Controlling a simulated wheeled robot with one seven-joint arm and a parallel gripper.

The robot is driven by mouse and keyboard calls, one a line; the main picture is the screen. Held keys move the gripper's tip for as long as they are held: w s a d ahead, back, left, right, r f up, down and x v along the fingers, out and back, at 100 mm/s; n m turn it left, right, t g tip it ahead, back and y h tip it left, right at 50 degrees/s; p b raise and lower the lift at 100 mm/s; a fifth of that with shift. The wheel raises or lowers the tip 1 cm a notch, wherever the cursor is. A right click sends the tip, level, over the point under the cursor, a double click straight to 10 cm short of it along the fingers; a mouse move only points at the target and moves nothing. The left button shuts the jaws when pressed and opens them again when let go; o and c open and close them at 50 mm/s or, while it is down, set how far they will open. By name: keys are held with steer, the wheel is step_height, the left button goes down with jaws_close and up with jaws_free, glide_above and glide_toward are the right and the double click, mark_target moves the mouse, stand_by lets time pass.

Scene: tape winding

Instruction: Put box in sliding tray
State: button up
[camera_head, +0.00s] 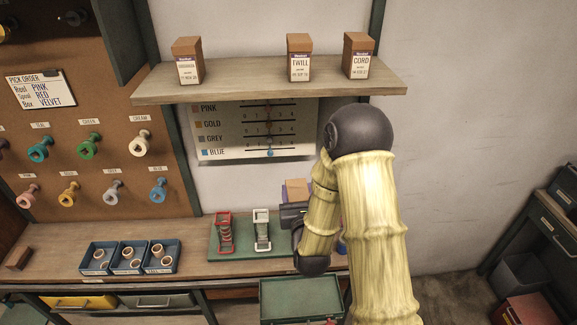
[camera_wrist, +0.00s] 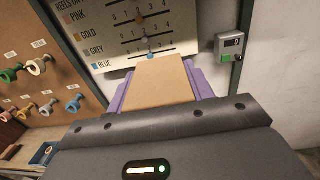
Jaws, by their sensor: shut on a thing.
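My gripper is shut on a plain tan cardboard box (camera_wrist: 158,82), held between its purple fingers in the wrist view. In the head view the box (camera_head: 297,190) shows partly past my arm, above the right part of the bench; no label is visible on it. My gripper (camera_head: 298,204) is mostly hidden behind my arm there. A green tray (camera_head: 300,286) juts out at the front of the bench below my arm, apart from the box. It looks like the sliding tray, and its visible inside looks empty.
A green mat (camera_head: 222,252) holds a red stand (camera_head: 224,232) and a white stand (camera_head: 262,230) left of my gripper. Blue bins (camera_head: 130,257) with spools sit further left. A shelf (camera_head: 270,84) above carries three boxes. My arm hides the bench's right end.

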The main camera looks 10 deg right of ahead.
steer(key=s+d+f+b, duration=0.1)
steer(key=d+f+b, duration=0.1)
steer(key=f, duration=0.8)
steer(key=d+f+b, duration=0.1)
steer(key=f+b, duration=0.3)
steer(key=f, duration=0.6)
steer(key=s+d+f+b, duration=0.1)
steer(key=f+b, duration=0.3)
steer(key=f, duration=0.5)
steer(key=shift+s+d+f, duration=0.35)
steer(key=shift+d+f, duration=0.05)
steer(key=shift+d, duration=0.45)
steer(key=shift+a, duration=0.15)
